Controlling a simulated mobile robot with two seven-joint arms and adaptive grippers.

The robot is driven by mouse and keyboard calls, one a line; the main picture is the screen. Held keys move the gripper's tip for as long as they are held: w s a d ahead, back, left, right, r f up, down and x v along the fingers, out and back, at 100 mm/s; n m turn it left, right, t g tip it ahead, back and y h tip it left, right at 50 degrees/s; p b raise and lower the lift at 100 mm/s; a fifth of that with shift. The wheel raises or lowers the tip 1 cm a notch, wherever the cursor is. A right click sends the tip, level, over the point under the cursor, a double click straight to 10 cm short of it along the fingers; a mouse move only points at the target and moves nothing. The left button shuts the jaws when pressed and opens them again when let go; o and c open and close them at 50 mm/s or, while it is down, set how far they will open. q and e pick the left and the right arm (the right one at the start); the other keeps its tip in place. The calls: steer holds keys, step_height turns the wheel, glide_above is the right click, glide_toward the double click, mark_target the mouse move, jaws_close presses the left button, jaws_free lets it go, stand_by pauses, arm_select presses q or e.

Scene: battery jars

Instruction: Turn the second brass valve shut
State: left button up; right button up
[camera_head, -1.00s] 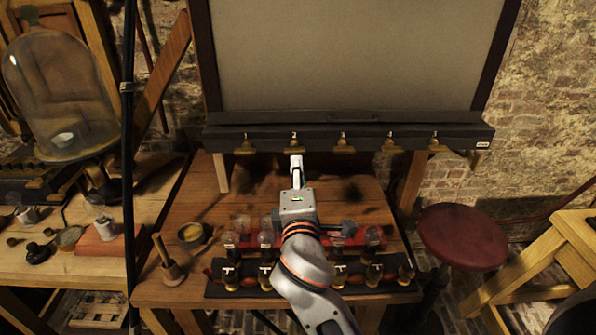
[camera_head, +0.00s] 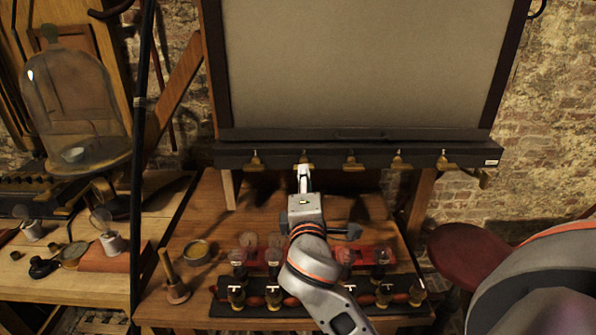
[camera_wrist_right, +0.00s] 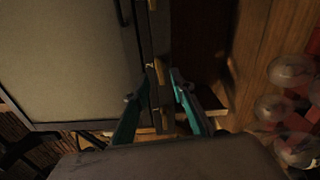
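Several brass valves hang in a row along a dark rail (camera_head: 375,155) under the large grey screen. The second valve from the left (camera_head: 305,157) is right at the tip of my right gripper (camera_head: 304,172), which partly covers it in the head view. In the right wrist view, the two fingers of my right gripper (camera_wrist_right: 156,90) stand apart on either side of the rail. A brass valve (camera_wrist_right: 167,118) shows between them, and another (camera_wrist_right: 151,66) lies beyond the tips. Contact with the valve cannot be told. My left gripper is not in view.
Glass jars (camera_head: 380,254) and a dark strip of brass terminals (camera_head: 383,294) stand on the wooden table (camera_head: 215,228) under my forearm. A wooden pestle (camera_head: 170,275) and a small bowl (camera_head: 197,251) are left of it. A red stool (camera_head: 460,258) stands at right.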

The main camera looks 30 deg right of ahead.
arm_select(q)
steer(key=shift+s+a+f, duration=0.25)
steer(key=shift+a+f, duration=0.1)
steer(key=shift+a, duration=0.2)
arm_select(e)
steer(key=x, duration=0.4)
steer(key=shift+w+d, duration=0.15)
steer(key=shift+w, duration=0.1)
jaws_close()
arm_select(q)
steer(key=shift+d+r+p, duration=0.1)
steer(key=shift+p, duration=0.2)
arm_select(e)
steer(key=shift+m, duration=0.7)
